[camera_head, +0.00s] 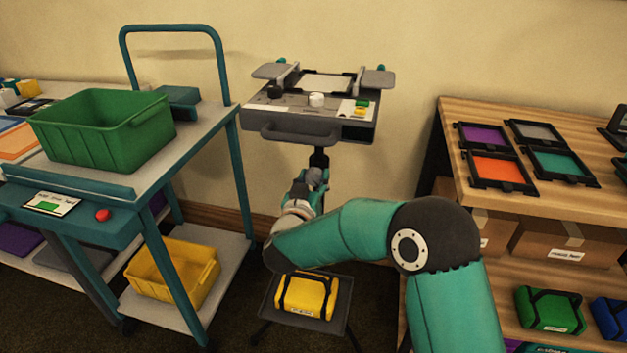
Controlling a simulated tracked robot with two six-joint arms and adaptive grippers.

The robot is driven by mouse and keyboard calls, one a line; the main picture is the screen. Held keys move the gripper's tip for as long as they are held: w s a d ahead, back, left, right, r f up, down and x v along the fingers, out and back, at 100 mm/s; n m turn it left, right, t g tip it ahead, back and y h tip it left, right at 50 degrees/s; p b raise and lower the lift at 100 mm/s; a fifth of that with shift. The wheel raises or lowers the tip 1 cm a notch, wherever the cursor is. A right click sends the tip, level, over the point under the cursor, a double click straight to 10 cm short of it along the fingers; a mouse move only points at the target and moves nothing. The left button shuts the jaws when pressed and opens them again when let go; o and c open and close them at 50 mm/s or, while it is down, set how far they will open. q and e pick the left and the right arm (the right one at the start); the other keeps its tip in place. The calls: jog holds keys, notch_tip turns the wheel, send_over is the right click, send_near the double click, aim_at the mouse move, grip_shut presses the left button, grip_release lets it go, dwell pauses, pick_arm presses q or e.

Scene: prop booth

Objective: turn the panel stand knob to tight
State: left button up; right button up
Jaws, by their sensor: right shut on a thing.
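The panel stand (290,122) is a grey unit with a front handle, in the middle against the wall. My right arm reaches in from the lower right, and its gripper (318,163) is just below the unit, at the dark post. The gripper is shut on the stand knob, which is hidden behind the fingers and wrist. The knob's angle and any tight mark cannot be seen. My left gripper is not in view.
A teal cart holds a green bin (105,130) and a yellow bin (175,272) at left. A low stool (322,322) with a yellow bag (306,295) stands below my arm. A wooden shelf (455,112) with coloured framed panels is at right.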

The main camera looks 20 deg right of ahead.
jog(key=m+b, duration=0.3)
jog(key=m, duration=0.1)
jog(key=shift+f+b, duration=0.2)
jog(key=shift+b, duration=0.1)
jog(key=m+b, duration=0.3)
jog(key=m, duration=0.1)
jog(key=shift+m+b, duration=0.3)
jog(key=m+b, duration=0.4)
jog(key=shift+m, duration=0.3)
jog(key=shift+r+m+b, duration=0.1)
jog(key=shift+m+b, duration=1.45)
jog(key=shift+m, duration=0.65)
jog(key=o, duration=1.2)
jog(key=shift+c, duration=0.2)
jog(key=shift+s+a+r, duration=0.1)
